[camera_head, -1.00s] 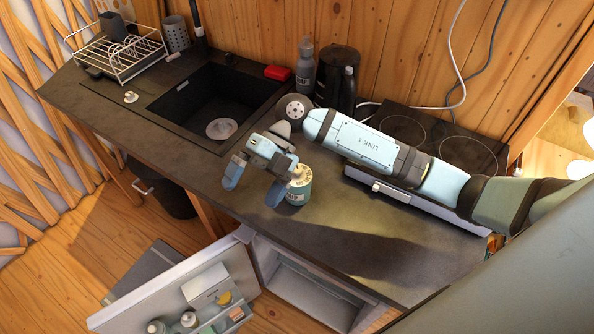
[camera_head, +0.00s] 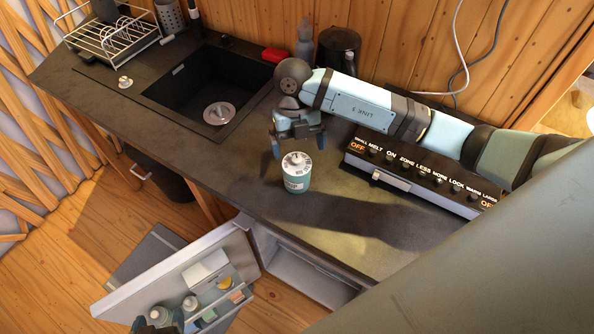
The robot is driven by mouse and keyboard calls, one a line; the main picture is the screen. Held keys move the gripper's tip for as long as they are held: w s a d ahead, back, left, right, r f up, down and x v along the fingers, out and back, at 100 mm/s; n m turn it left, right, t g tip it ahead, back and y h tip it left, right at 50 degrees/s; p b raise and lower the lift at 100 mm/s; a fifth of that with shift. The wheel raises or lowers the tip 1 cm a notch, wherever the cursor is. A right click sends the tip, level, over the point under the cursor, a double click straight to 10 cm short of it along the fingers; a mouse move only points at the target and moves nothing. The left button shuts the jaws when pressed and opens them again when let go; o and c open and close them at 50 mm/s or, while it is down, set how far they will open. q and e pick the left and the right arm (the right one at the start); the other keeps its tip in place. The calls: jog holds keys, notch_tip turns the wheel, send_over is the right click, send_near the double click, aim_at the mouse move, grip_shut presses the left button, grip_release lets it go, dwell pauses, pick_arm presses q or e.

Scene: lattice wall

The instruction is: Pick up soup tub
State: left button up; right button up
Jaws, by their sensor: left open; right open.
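The soup tub (camera_head: 297,183) is a small teal tub with a white label and a pale lid. It stands upright on the dark worktop (camera_head: 345,228), right of the sink. My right gripper (camera_head: 298,147) comes in on the arm from the right. It is open and empty, with its fingers pointing down. In the picture it is just above the tub, apart from it; I cannot tell the exact height. The whole tub front and lid are visible.
A black sink (camera_head: 195,95) lies to the left, with a dish rack (camera_head: 112,42) beyond. A dark kettle (camera_head: 338,50), grey bottle (camera_head: 304,42) and red item (camera_head: 275,55) stand behind. The hob's control panel (camera_head: 420,178) is right. An open fridge door (camera_head: 190,262) juts out below.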

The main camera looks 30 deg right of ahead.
aim_at(297, 157)
jog(key=p+x, duration=0.1)
jog(key=x, duration=0.3)
jog(key=shift+w+a+f+p, duration=0.15)
jog(key=shift+a+f+p, duration=0.1)
jog(key=shift+p, duration=0.1)
jog(key=shift+f, duration=0.3)
jog(key=shift+c, duration=0.2)
jog(key=c, duration=1.3)
jog(key=shift+r, duration=0.1)
